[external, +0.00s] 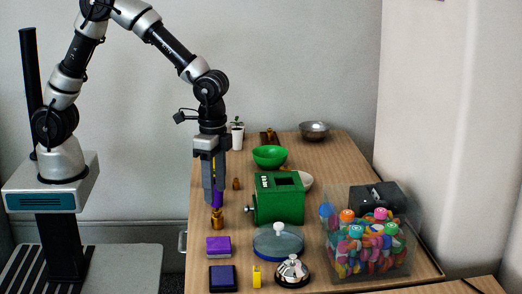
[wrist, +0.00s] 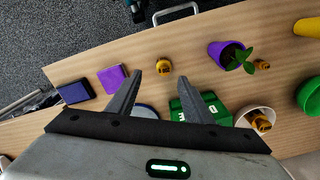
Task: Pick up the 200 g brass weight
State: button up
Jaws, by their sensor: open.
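My gripper (external: 214,202) points down over the table's left side, open with nothing held. A brass weight (external: 217,220) stands upright on the table just below the fingertips. In the wrist view this weight (wrist: 164,67) appears between the two fingertips of my gripper (wrist: 162,70), beyond them. A smaller brass weight (external: 236,183) stands farther back; in the wrist view a brass weight (wrist: 262,65) is beside a plant. Another brass piece (wrist: 262,122) is in a white bowl (wrist: 242,112). No mass marking is readable.
A green box (external: 278,205) stands right of the weight. In front are a purple block (external: 218,246), a dark blue pad (external: 222,278), a lidded dish (external: 278,244) and a bell (external: 292,271). A purple cup (wrist: 217,51) is behind my fingers. A clear bin (external: 345,262) stands right.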

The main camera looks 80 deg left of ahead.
aim_at(218, 210)
notch_tip(218, 210, down, 3)
jog(key=shift+r, duration=0.1)
jog(key=f, duration=0.1)
jog(key=f+b, duration=0.1)
jog(key=f, duration=0.1)
jog(key=f+b, duration=0.1)
jog(key=f, duration=0.1)
jog(key=shift+w+a+f, duration=0.1)
jog(key=shift+w+a, duration=0.15)
jog(key=shift+a, duration=0.05)
grip_shut()
